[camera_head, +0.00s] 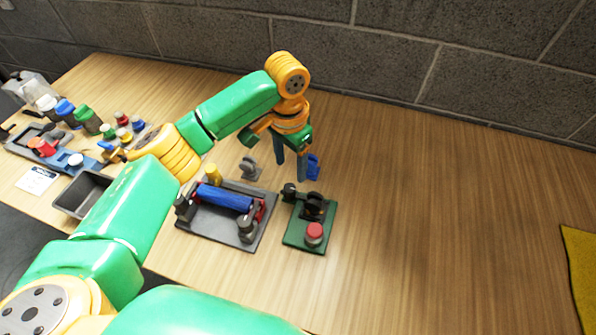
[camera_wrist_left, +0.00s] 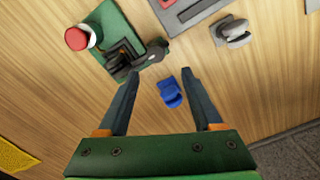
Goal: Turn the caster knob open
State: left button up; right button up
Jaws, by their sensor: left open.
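A green plate (camera_head: 299,238) lies on the table and carries a dark caster-like mechanism (camera_head: 314,207) and a red-topped round knob (camera_head: 314,233). The plate also shows in the left wrist view (camera_wrist_left: 112,22), with the red knob (camera_wrist_left: 77,38) and the dark mechanism (camera_wrist_left: 128,58). I cannot tell which part is the caster knob. My left gripper (camera_head: 290,164) points down just behind the plate, open and empty. In the wrist view its fingertips (camera_wrist_left: 160,73) are spread, with a small blue part (camera_wrist_left: 171,93) showing between the fingers, apparently below them. My right gripper is not in view.
A grey plate (camera_head: 215,228) with a blue roller (camera_head: 224,198) lies left of the green plate. A small grey part (camera_head: 250,168) stands behind it. A dark bin (camera_head: 81,194) and several coloured items are further left. The table to the right is clear up to a yellow mat (camera_head: 582,272).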

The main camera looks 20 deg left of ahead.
aim_at(289, 188)
pick_arm(q)
jog(key=shift+f, duration=0.4)
jog(key=f, duration=0.1)
jog(key=s+f, duration=0.1)
jog(key=f, duration=0.2)
jog(key=shift+s+f+p, duration=0.35)
jog(key=shift+s+f, duration=0.05)
jog(key=shift+w+f, duration=0.3)
jog(key=shift+f, duration=0.15)
jog(key=shift+s+r, duration=0.1)
jog(key=shift+s, duration=0.05)
jog(key=c, duration=0.6)
grip_shut()
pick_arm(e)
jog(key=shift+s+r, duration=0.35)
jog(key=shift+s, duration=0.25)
